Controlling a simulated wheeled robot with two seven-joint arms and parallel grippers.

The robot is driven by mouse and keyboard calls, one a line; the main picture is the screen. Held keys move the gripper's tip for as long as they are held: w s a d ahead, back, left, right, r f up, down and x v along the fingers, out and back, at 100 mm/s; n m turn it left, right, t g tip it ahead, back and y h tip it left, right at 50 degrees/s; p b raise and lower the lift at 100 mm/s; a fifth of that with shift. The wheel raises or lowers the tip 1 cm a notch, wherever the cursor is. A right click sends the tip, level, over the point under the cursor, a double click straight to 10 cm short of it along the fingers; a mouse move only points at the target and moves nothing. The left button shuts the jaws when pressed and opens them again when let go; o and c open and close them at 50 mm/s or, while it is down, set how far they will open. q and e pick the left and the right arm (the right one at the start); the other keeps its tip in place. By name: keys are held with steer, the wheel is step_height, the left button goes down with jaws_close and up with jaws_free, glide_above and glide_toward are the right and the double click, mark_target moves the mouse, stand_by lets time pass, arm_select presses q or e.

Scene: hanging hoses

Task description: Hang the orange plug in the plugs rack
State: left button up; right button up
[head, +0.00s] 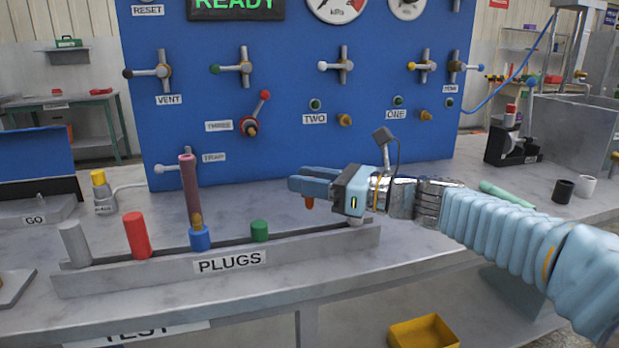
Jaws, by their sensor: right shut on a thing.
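The plugs rack (110,281) is a long grey rail with a PLUGS label on the bench. It holds a grey plug (74,243), a red plug (137,236), a blue plug (200,239) and a green plug (260,231). A pale piece (356,221) shows near its right end, partly behind my arm. My right gripper (308,184) is shut on the orange plug (309,203), whose lower end shows under the fingers. The rest of the plug is hidden by the fingers. It is above the bench, up and right of the green plug. My left gripper is out of view.
A dull pink hose (189,187) with a brass end stands above the blue plug; I cannot tell if they touch. A blue panel (290,130) with valves rises behind. Cups (563,191) stand at right; a yellow bin (423,332) is below the bench.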

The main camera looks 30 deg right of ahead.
mark_target(310, 209)
steer(key=shift+f+b, duration=0.95)
steer(key=shift+f, duration=0.65)
steer(key=shift+p, duration=0.3)
steer(key=shift+f+b, duration=0.6)
steer(key=shift+f, duration=0.1)
stand_by(0.4)
steer(key=shift+r+p, duration=0.4)
steer(key=shift+p, duration=0.05)
stand_by(1.6)
steer(key=shift+f, duration=0.4)
